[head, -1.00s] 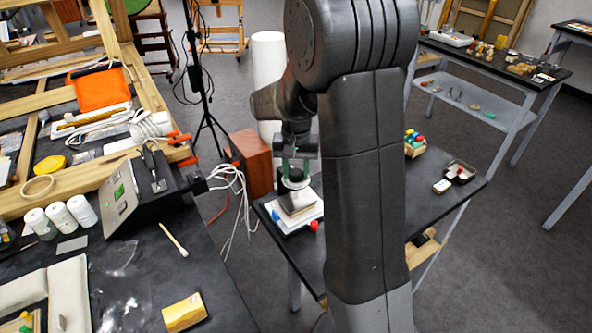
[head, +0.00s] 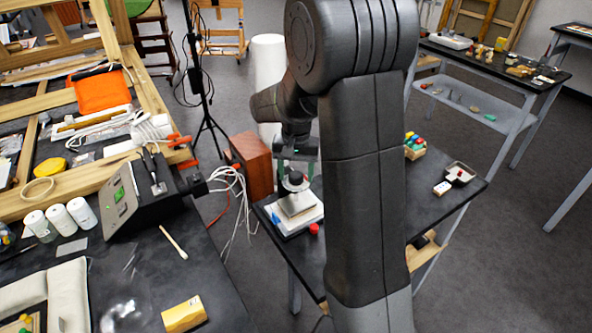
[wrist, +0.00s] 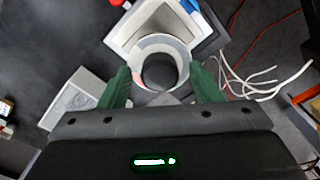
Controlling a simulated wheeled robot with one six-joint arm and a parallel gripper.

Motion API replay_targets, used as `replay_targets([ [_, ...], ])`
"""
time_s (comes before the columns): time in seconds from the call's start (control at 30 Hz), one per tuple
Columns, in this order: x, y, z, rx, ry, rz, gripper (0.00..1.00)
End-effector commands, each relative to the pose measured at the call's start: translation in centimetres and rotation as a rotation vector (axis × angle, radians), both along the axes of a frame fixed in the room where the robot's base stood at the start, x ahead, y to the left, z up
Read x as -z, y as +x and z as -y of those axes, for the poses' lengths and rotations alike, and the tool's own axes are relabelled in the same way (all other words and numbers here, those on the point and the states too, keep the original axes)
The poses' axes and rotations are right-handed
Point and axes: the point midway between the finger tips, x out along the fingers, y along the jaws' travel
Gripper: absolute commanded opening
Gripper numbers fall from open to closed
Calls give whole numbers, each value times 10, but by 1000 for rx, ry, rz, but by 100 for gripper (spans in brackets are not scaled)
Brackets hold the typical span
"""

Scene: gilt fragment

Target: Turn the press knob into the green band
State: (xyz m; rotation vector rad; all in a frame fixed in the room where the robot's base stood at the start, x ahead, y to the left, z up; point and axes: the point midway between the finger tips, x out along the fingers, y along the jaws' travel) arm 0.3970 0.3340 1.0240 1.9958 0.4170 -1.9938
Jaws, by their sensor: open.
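The press (head: 297,208) stands on the dark table, a pale block on a white base. Its dark round knob (head: 295,179) is on top, with a pale ring around it. In the wrist view the dark knob (wrist: 159,73) sits inside the pale ring (wrist: 158,42), which has a small pinkish patch at its left. I cannot make out a green band on it. My gripper (head: 296,171) is open above the press. In the wrist view its green fingers (wrist: 160,88) stand on either side of the ring, apart from the knob. The knob's pointer cannot be made out.
A red cap (head: 314,228) lies by the press's front. A reddish-brown box (head: 254,163) and loose white cables (head: 236,190) are left of the table. A flat grey slab (wrist: 78,98) lies left of the press in the wrist view. My arm hides the table's middle.

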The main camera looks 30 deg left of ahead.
Motion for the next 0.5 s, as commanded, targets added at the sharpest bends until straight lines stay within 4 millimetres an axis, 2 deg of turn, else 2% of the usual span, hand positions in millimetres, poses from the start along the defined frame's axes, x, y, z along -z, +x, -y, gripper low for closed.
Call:
replay_targets([
  [0.17,-10,0,0,0,2,1,58],
  [0.27,-28,0,-1,0,4,2,58],
  [0.5,-84,0,-1,0,5,3,58],
])
